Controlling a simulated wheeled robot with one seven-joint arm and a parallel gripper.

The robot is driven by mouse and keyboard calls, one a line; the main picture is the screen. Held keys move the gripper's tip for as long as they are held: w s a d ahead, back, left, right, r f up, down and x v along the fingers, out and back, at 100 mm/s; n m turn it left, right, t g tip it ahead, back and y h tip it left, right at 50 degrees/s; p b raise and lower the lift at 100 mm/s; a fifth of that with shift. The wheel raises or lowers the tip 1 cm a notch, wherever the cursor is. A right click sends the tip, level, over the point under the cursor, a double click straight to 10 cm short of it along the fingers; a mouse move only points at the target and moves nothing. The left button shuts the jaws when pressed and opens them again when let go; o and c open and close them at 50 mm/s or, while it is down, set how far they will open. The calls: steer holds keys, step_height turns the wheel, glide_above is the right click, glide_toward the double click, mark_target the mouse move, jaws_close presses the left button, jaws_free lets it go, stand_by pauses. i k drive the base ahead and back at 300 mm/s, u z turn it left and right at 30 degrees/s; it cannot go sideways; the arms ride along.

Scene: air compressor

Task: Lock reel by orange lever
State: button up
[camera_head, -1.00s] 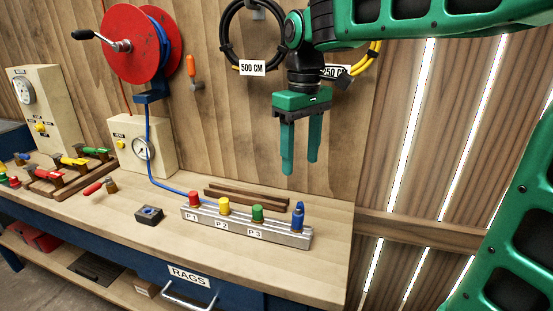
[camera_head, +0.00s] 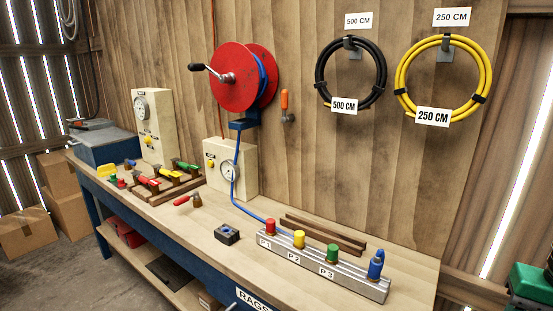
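The red hose reel (camera_head: 234,78) is mounted on the wooden wall, with a black crank handle on its left face. Blue hose (camera_head: 237,165) runs down from it toward the bench. The orange lever (camera_head: 285,101) is on the wall just right of the reel, with its orange handle pointing up and a metal part below. My gripper is outside the view.
The workbench (camera_head: 190,223) carries gauge boxes, coloured-handled valves and a metal manifold (camera_head: 345,276) with coloured caps. A black hose coil (camera_head: 322,68) and a yellow hose coil (camera_head: 402,75) hang right of the lever. The wall around the lever is clear.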

mark_target(285, 93)
steer(key=u, duration=0.55)
steer(key=k, duration=1.3)
steer(key=u, duration=0.95)
steer(key=i, duration=1.55)
steer(key=z, duration=0.45)
